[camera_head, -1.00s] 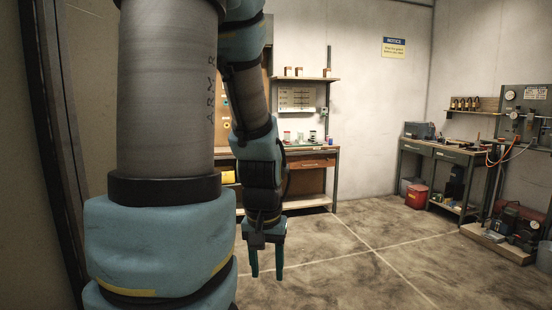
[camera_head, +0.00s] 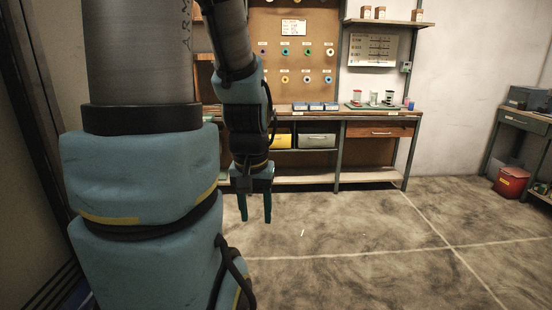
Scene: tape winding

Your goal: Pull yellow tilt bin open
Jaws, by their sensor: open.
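The yellow tilt bin (camera_head: 281,139) sits under the workbench top, left of a grey-green bin. It looks shut, and my arm hides its left part. My gripper (camera_head: 255,207) hangs pointing down in front of the bench, lower in the picture than the yellow bin. Its two teal fingers are apart with nothing between them. It is apart from the bin, over the open floor.
The grey-green bin (camera_head: 316,141) is beside the yellow one. The workbench (camera_head: 378,115) has a wooden drawer (camera_head: 380,131) and a low shelf (camera_head: 300,177). Small blue trays stand on its top. A red container (camera_head: 511,182) stands at right. The floor before the bench is clear.

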